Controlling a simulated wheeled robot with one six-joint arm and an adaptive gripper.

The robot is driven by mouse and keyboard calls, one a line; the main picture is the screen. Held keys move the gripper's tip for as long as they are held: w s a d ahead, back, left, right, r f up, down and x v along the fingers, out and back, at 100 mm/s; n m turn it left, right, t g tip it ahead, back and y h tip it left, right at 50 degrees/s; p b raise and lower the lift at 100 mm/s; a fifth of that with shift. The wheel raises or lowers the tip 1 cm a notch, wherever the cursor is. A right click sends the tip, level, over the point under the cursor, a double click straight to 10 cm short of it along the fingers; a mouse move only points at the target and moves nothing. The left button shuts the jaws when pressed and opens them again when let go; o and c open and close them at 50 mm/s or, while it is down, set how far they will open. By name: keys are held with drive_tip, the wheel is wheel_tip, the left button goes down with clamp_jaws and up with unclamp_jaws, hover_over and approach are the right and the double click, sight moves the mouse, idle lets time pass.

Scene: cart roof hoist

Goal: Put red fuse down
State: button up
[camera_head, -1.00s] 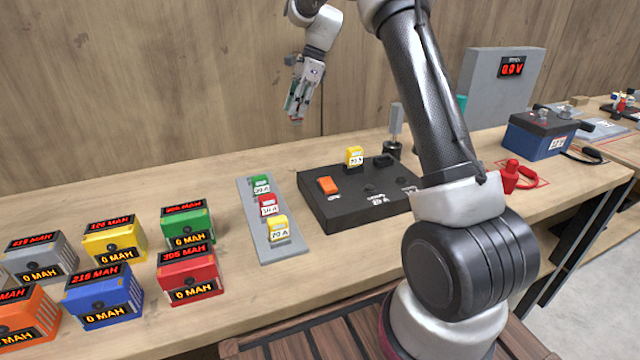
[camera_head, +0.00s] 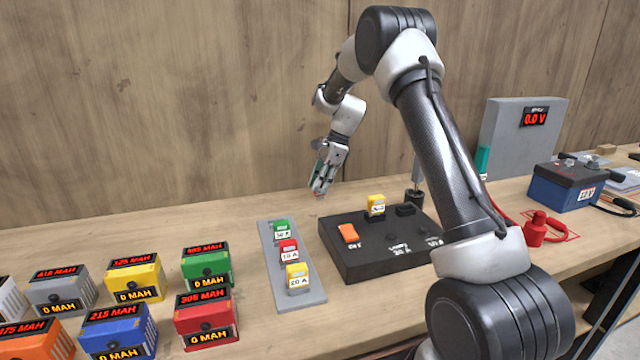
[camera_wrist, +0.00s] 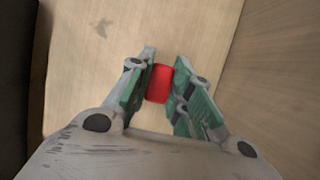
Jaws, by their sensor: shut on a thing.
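My gripper (camera_head: 322,182) is in the air above the back part of the bench, behind the fuse strip and the black fuse box. In the wrist view its green-padded fingers (camera_wrist: 160,85) are shut on a red fuse (camera_wrist: 159,84), with bare wood beyond it. In the head view the held fuse is mostly hidden by the fingers. Another red fuse, marked 10 A (camera_head: 288,251), stands on the grey strip (camera_head: 308,301) between a green fuse (camera_head: 282,229) and a yellow 20 A fuse (camera_head: 297,279).
A blue battery (camera_head: 566,186) and a grey meter (camera_head: 505,130) stand at right. Bench behind the strip is clear.

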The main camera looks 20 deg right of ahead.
drive_tip(key=o, duration=0.9)
drive_tip(key=shift+f, duration=0.1)
drive_tip(key=v, duration=1.2)
drive_tip(key=s+r+n+t+h, duration=0.1)
drive_tip(key=s+r+n, duration=0.3)
drive_tip(key=s+r, duration=0.6)
drive_tip(key=s+d+r+n+t+h, duration=0.15)
drive_tip(key=s+n, duration=0.35)
drive_tip(key=s, duration=0.7)
drive_tip(key=s+d+f+n, duration=0.1)
drive_tip(key=s+n, duration=0.2)
drive_tip(key=s, duration=0.4)
drive_tip(key=s+d+f+n+t+h, duration=0.1)
drive_tip(key=s+f+n, duration=0.1)
drive_tip(key=s, duration=0.5)
drive_tip(key=s+d+f+n+t+h, duration=0.1)
drive_tip(key=s+n, duration=0.3)
drive_tip(key=s, duration=0.3)
drive_tip(key=shift+f, duration=0.25)
